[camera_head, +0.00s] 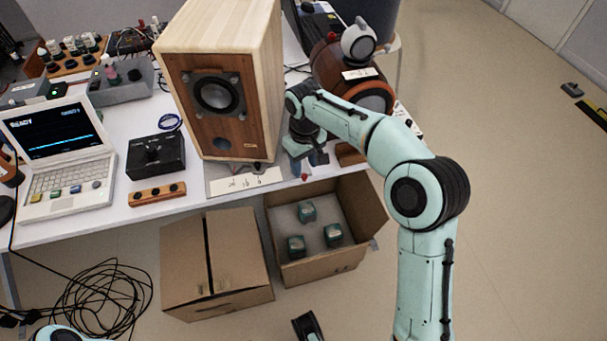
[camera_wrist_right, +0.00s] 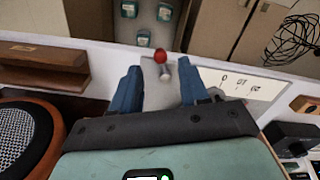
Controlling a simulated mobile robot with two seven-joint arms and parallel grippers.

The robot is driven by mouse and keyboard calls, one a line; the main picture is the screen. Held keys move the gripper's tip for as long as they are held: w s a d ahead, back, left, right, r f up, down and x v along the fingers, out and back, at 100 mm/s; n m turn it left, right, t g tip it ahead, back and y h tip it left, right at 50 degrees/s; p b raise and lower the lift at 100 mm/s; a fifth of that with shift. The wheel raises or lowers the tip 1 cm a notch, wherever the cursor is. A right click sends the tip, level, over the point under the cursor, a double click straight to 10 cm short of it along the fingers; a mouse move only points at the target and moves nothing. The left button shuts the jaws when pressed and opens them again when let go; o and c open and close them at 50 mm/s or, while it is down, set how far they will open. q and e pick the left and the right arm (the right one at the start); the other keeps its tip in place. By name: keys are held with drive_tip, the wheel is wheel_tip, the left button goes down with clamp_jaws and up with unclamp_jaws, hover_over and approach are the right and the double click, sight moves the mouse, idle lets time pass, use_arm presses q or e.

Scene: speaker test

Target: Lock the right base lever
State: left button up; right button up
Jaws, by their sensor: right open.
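The right base lever (camera_wrist_right: 166,73) is a short metal lever with a red knob, at the table's front edge. In the right wrist view it stands between the fingertips of my right gripper (camera_wrist_right: 160,66). The gripper's blue fingers are open, one on each side of the lever, with gaps visible. In the head view the red knob (camera_head: 304,177) shows just below my right gripper (camera_head: 309,168). The wooden speaker (camera_head: 183,100) stands upright beside it on a base with a white label (camera_head: 245,182).
A round brown speaker (camera_head: 329,66) stands behind my right arm. An open carton (camera_head: 322,268) with green-sided blocks and a closed carton (camera_head: 190,265) sit below the table edge. A black box (camera_head: 155,158) and a laptop (camera_head: 62,155) are at left. Cables (camera_head: 108,292) lie on the floor.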

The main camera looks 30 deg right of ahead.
sight(304, 175)
use_arm(q)
drive_tip(key=shift+w+a+f+b, duration=0.3)
drive_tip(key=shift+w+f+b, duration=0.1)
drive_tip(key=shift+w+f, duration=0.3)
use_arm(e)
drive_tip(key=shift+f, duration=2.25)
drive_tip(key=shift+c, duration=0.3)
